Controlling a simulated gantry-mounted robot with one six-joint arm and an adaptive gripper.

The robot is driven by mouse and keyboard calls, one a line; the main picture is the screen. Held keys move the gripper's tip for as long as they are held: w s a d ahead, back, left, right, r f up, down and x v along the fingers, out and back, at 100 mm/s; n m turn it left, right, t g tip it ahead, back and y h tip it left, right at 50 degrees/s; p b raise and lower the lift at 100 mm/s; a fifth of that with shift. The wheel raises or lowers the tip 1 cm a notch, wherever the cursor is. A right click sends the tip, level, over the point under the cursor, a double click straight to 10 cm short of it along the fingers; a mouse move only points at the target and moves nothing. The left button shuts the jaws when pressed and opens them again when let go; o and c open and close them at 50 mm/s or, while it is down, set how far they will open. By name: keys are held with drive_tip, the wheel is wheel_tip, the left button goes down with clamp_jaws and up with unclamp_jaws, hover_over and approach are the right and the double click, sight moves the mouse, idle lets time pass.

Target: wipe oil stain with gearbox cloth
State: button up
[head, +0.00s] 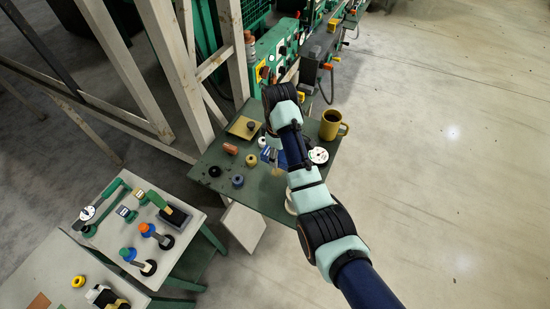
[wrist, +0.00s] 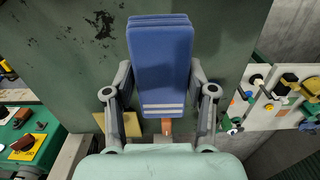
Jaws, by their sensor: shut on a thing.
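The cloth is a blue folded pad (wrist: 160,62) with pale stripes near its lower end. It sits between the two fingers of my gripper (wrist: 161,80), which is shut on it. In the head view, a bit of the blue cloth (head: 267,156) shows beside my gripper (head: 276,158), over the green table (head: 200,188); my arm hides part of this area. Dark blotches (wrist: 101,22) mark a green surface behind the cloth in the wrist view. I cannot tell whether they are oil or worn paint.
A yellow mug (head: 331,125) stands at the table's right edge. A yellow tray (head: 243,128), an orange-brown piece (head: 230,149) and several small round parts lie at left. A pale tool table (head: 120,225) is lower left. Green machinery (head: 275,50) stands behind. Floor at right is clear.

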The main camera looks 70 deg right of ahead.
drive_tip(key=b, duration=0.2)
hover_over(274, 178)
drive_tip(key=d, duration=0.3)
drive_tip(key=shift+s+a+f, duration=0.1)
drive_tip(key=shift+f, duration=2.55)
drive_tip(key=shift+r+p, duration=0.2)
drive_tip(key=shift+p, duration=0.6)
drive_tip(key=shift+f, duration=0.15)
drive_tip(key=shift+a, duration=1.45)
drive_tip(key=shift+f, duration=0.9)
